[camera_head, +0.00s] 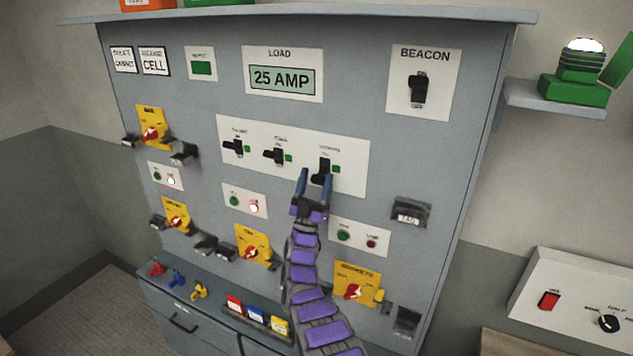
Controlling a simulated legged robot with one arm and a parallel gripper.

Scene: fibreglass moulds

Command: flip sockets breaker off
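A white breaker panel (292,182) is on the front of the grey cabinet. It carries three black switches: left (234,147), middle (275,156) and right (322,165), each with a small green indicator beside it. Their labels are too small to read surely. My gripper (316,174) is open, with its two blue fingers spread in front of the right switch. The switch shows between the fingertips; I cannot tell whether they touch it. A yellow plate (368,281) lower right reads SOCKETS and bears a red rotary handle (351,292).
Other yellow plates with red handles (176,217) and push-button plates (245,202) cover the cabinet (443,150). The LOAD display (283,78) reads 25 AMP. A BEACON switch (417,90) is upper right. A ledge (215,304) below holds padlocks and coloured tags.

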